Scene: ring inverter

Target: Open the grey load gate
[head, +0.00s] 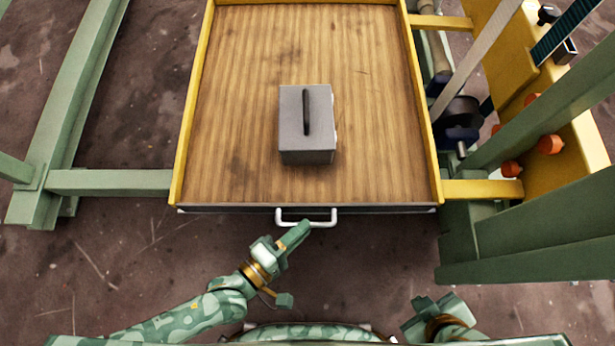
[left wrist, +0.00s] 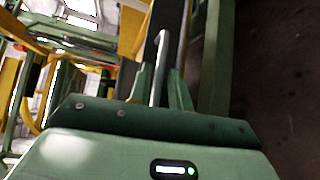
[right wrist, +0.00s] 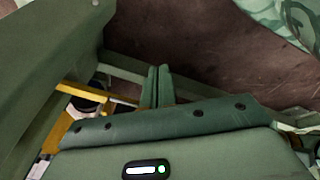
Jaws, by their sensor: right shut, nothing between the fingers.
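The grey load gate (head: 370,209) is the dark grey strip along the near edge of the wooden tray, and it stands closed against it. Its pale U-shaped handle (head: 325,223) sticks out towards me. My left gripper (head: 300,229) is at the left part of this handle. In the left wrist view, the handle bar (left wrist: 160,75) runs between my two fingers, which look apart with a small gap beside the bar. My right gripper (head: 422,306) is low at the right, away from the gate. In the right wrist view its fingers (right wrist: 156,84) are together and empty.
A grey block with a dark handle (head: 310,125) stands on the wooden tray (head: 230,110), inside yellow side rails (head: 190,115). Green frame beams stand left (head: 125,182) and right (head: 540,235). Bare floor lies in front of the tray.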

